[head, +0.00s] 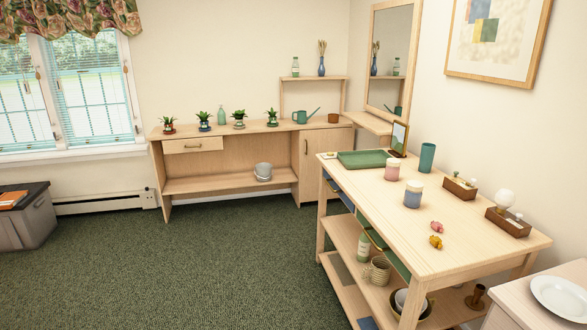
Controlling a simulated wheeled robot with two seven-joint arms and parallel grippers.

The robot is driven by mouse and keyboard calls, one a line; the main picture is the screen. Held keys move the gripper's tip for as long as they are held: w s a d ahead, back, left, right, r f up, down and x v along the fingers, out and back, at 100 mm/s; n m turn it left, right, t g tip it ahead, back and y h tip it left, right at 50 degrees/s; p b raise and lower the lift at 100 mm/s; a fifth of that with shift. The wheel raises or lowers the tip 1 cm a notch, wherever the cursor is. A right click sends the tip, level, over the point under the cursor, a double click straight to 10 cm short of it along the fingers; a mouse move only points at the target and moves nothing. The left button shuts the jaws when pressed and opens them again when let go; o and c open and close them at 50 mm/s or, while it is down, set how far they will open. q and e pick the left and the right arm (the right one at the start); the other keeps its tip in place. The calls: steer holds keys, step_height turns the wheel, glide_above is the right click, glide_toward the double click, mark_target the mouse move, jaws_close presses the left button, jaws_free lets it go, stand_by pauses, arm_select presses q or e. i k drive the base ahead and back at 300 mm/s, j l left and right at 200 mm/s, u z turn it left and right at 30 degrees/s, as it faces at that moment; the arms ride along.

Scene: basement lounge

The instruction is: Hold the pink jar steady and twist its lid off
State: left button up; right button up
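The pink jar (392,170) stands upright on the top of the light wood table (450,245) at the right in the head view. It has a pale top that looks like a lid in place. A similar blue jar (413,194) with a pale top stands just in front of it, to the right. Neither of my grippers shows in the head view, and nothing touches the pink jar.
On the table, a green tray (363,158) and picture frame (399,138) are behind the pink jar; a teal cup (427,158) and two wooden boxes (460,188) (508,222) are to the right. Small pink (437,227) and yellow (436,242) objects lie nearer. Carpet (230,265) is open at left.

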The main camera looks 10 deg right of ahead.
mark_target(391, 174)
steer(key=i+z, duration=0.1)
steer(key=i, duration=0.5)
steer(key=i+j+z, duration=0.1)
steer(key=i, duration=0.5)
steer(key=i+j+z, duration=0.15)
steer(key=i, duration=0.45)
